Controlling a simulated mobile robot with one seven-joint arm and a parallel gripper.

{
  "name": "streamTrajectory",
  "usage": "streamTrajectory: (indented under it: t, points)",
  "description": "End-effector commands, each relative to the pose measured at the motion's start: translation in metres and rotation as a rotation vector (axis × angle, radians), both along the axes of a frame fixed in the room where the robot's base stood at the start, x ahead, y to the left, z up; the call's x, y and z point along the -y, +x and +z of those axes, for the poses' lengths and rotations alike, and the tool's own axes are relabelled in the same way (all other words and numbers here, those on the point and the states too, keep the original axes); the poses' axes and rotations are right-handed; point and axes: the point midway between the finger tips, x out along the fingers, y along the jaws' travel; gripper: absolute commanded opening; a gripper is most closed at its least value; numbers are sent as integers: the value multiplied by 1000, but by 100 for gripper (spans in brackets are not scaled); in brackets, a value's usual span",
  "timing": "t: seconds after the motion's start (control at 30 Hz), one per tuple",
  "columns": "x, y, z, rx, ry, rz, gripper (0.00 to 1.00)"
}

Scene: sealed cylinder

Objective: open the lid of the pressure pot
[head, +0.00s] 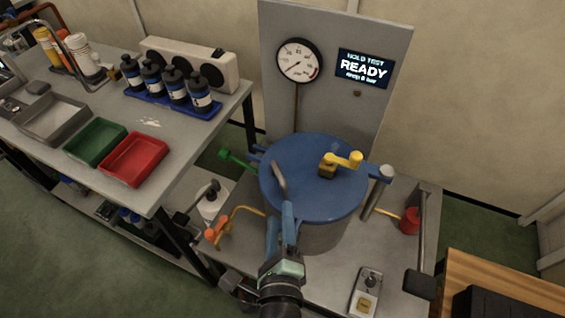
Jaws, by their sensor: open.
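The pressure pot (322,236) is a grey cylinder standing on a low bench, its blue lid (310,200) seated on top. A yellow handle (342,162) sits on the lid, right of centre. A grey upright post with a round top (386,172) stands at the lid's right edge. My gripper (281,214) is open over the lid's near left edge, left of and nearer than the yellow handle. A thin grey bar (279,178) shows just beyond its fingers; I cannot tell whether it belongs to the lid. Contact with the lid cannot be told.
A dial gauge (299,60) and a display (363,68) reading READY are on the grey panel behind. Around the pot are a green lever (236,159), an orange-handled valve (218,231) and a red knob (409,220). A worktable with trays (134,158) and bottles stands left.

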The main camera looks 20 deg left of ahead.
Motion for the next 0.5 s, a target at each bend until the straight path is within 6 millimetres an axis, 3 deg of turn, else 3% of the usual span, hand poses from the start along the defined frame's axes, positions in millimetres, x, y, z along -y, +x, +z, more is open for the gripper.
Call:
streamTrajectory:
  t: [0.5]
  points:
    - [-31,77,-16,5,-3,1,50]
